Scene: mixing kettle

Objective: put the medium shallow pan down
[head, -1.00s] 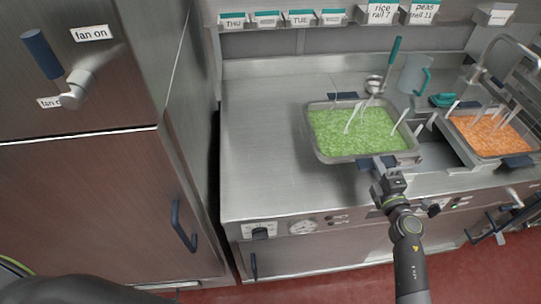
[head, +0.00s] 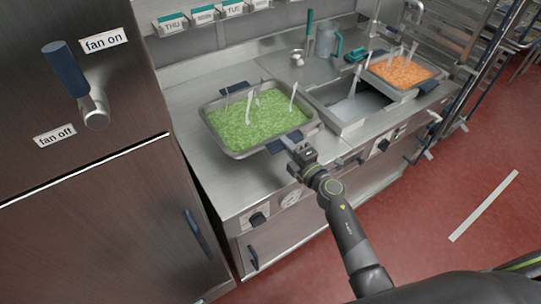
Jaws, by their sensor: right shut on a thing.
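A shallow steel pan (head: 243,155) full of green peas (head: 250,118) shows in the head view, with white utensils standing in it. It is level over the bare left part of the steel counter; I cannot tell whether its base touches the top. It has dark blue grips at its back and front edges. My right gripper (head: 291,142) is shut on the front grip (head: 281,144), with the arm coming from the lower right. My left gripper is not in view.
An open well (head: 352,107) lies right of the pan. Beyond it is a pan of orange food (head: 402,72). A ladle (head: 298,60) and a clear jug (head: 326,42) stand behind. A tall steel cabinet (head: 85,210) borders the counter's left. Bare counter (head: 185,105) shows left of the pan.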

